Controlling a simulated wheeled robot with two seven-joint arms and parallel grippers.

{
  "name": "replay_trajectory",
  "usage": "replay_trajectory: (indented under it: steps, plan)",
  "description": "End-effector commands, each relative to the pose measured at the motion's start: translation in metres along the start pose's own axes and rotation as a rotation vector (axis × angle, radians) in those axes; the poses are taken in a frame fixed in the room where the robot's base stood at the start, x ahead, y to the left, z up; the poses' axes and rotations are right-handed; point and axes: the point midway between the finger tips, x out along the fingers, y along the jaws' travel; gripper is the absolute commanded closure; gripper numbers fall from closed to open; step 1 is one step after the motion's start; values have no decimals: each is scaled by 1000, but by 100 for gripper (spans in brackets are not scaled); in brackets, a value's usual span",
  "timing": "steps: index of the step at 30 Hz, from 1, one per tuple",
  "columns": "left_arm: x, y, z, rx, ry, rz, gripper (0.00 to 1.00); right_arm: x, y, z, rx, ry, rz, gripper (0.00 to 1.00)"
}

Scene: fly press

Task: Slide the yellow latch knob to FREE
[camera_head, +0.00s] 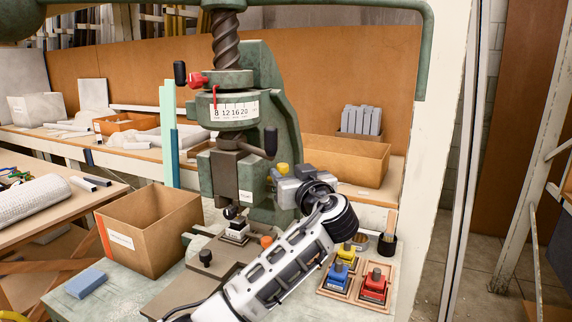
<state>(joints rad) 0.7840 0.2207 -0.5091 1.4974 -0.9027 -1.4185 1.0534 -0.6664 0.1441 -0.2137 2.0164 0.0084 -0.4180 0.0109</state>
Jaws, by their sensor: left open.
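The green fly press (285,110) stands in the middle, with a dark ram (230,172) below its screw. The yellow latch knob (283,168) shows on the right side of the press frame, just above my left gripper (279,180). My left gripper is open, and its fingers are at or very near the knob. I cannot tell whether they touch it. The gripper body hides the area below and right of the knob. My right gripper is out of view.
Red (374,286), blue (338,275) and yellow (347,253) tools stand on a wooden tray right of my arm.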

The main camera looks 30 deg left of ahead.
Motion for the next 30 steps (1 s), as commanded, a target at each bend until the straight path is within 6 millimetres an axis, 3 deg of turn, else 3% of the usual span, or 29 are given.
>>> replay_trajectory:
  steps: [6,17,22,30]
  plan:
    - [24,0,-1,2,1,0,53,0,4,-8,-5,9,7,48]
    - [28,0,0,0,0,1,53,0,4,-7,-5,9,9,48]
    - [28,0,0,0,0,1,100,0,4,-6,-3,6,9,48]
    - [19,9,5,-4,-1,3,100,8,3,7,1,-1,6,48]
